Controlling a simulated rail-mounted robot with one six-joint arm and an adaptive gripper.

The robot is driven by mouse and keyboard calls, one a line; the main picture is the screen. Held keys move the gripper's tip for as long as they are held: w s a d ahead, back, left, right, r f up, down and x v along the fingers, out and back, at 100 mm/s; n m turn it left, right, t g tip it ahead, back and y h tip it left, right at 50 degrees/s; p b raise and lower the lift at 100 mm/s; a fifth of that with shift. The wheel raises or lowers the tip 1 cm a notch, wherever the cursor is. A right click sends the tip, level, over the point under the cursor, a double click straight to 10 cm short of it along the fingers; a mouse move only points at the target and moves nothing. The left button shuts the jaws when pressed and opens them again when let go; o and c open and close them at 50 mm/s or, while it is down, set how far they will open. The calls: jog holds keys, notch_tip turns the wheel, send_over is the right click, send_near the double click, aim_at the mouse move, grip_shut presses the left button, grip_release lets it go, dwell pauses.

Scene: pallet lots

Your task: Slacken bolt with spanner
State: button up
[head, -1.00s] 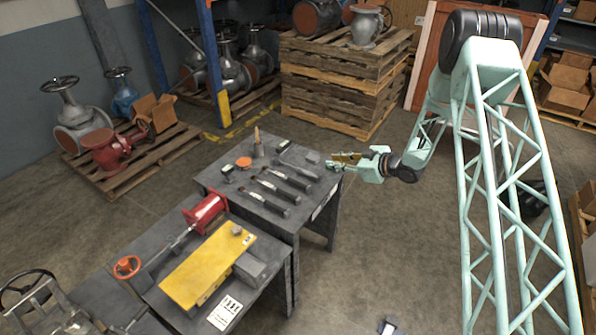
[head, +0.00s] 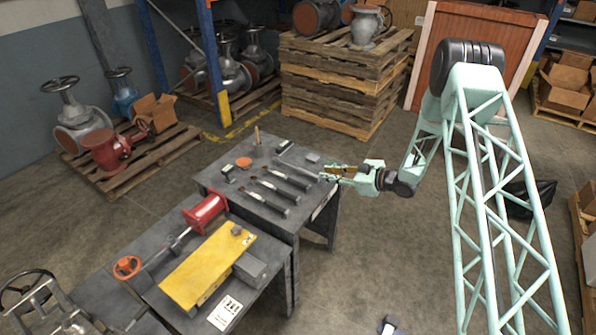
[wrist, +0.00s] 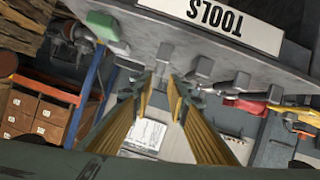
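A grey bolt head (head: 237,230) appears to stand on the yellow block (head: 205,268) on the near bench. Several long tools lie on the tool table (head: 235,205) behind it, among them a dark-handled one (head: 270,197); which is the spanner is too small to tell. My gripper (head: 328,174) is at the right edge of the tool table, its fingers pointing left. In the wrist view its yellow fingers (wrist: 161,88) are spread with nothing between them. Tool ends (wrist: 240,82) show past the table edge there.
The TOOLS label (wrist: 222,17) is on the table's edge. Stacked pallets (head: 340,85) stand behind.

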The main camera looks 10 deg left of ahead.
aim_at(305, 171)
jog(key=shift+b+x, duration=0.4)
jog(key=shift+x, duration=3.7)
jog(key=shift+a+f, duration=0.1)
jog(key=shift+b+x, duration=0.4)
jog(key=shift+x, duration=2.1)
jog(key=shift+s, duration=0.1)
jog(key=shift+c, duration=0.9)
grip_shut()
